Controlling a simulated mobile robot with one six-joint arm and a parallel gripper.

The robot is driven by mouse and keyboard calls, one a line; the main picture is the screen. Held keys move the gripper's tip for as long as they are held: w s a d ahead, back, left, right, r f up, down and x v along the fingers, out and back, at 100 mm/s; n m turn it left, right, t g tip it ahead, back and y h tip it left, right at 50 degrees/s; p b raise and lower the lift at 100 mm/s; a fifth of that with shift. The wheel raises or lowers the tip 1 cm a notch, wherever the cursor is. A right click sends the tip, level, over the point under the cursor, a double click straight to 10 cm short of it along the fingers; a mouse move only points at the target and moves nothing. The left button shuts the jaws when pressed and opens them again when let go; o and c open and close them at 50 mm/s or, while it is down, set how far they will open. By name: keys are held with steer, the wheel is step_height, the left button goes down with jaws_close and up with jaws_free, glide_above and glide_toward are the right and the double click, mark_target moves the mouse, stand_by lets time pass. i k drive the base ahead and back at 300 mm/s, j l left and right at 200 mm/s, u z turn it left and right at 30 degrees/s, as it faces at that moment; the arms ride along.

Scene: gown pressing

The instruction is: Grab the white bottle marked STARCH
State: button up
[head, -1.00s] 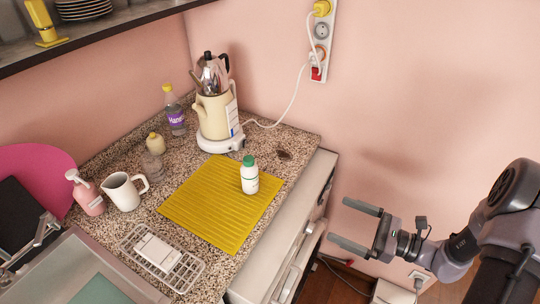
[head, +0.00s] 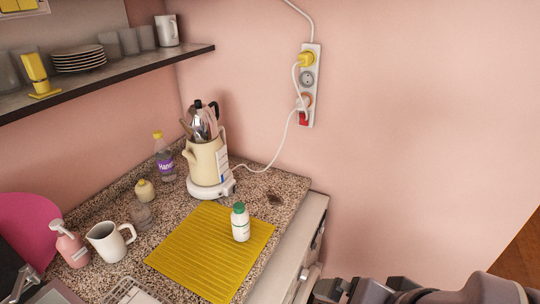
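A small white bottle with a green cap (head: 240,222) stands upright on the yellow ribbed mat (head: 198,262) on the counter. Its label is too small to read. My arm shows along the bottom right edge of the head view, right of the counter and apart from the bottle. My gripper's fingers are not clearly visible there.
A cream kettle-like appliance (head: 207,163) stands behind the mat, its white cable running to a wall power strip (head: 309,85). A purple-labelled bottle (head: 164,158), a white pitcher (head: 110,241) and a pink soap dispenser (head: 70,246) stand left. A shelf (head: 120,75) overhangs the back left.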

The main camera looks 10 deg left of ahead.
mark_target(241, 218)
steer(key=i+u, duration=0.15)
steer(key=u, duration=0.25)
steer(key=i+l+u, duration=0.1)
steer(key=u, duration=0.3)
steer(key=i+l+u, duration=0.15)
steer(key=u, duration=0.25)
